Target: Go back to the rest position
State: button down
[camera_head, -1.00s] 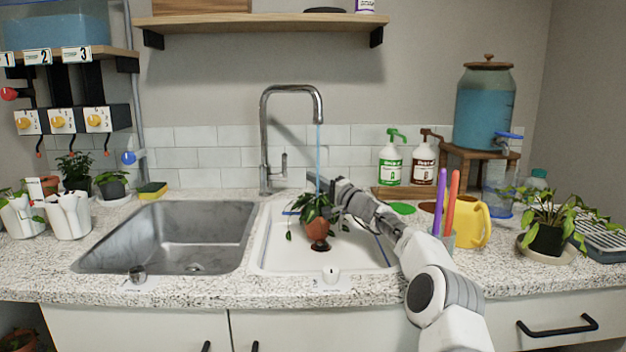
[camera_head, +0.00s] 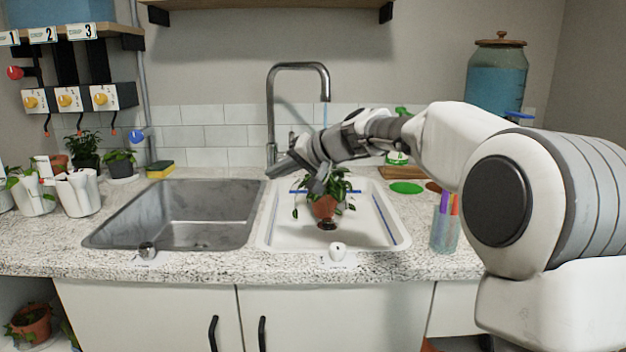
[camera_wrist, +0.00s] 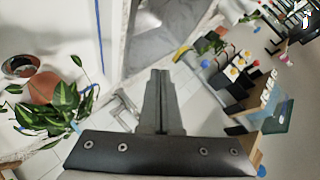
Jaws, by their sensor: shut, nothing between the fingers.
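My gripper (camera_head: 275,170) is above the sinks, beside the faucet and over the back left of the white basin. Its fingers point left, and they show pressed together and empty in the wrist view (camera_wrist: 160,78). My arm crosses the right side of the head view. A potted plant in a terracotta pot (camera_head: 325,207) stands in the white sink basin (camera_head: 380,232), below and right of the fingers. The wrist view shows the plant (camera_wrist: 62,105) at the left, apart from the fingers. My arm hides part of the counter's right side.
The chrome faucet (camera_head: 271,110) rises behind the basins, close to my gripper. The steel basin (camera_head: 190,215) is empty. White pots (camera_head: 80,192) stand on the left counter, and a cup with pens (camera_head: 445,232) stands right of the basin. A drink dispenser (camera_head: 497,80) is at the back right.

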jog(key=s+d+f+h, duration=0.35)
jog(key=s+d, duration=0.35)
jog(key=s, duration=0.6)
jog(key=s+d+f+g+h, duration=0.1)
jog(key=s+d+f+h, duration=0.35)
jog(key=s, duration=0.85)
jog(key=s+d+f+h, duration=0.2)
jog(key=s+d+f, duration=0.3)
jog(key=s+d, duration=0.65)
notch_tip(320, 180, up, 29)
jog(key=a+p, duration=0.1)
jog(key=p, duration=2.7)
jog(key=shift+s+a+p, duration=0.2)
jog(key=shift+s+p, duration=0.1)
jog(key=shift+s, duration=0.15)
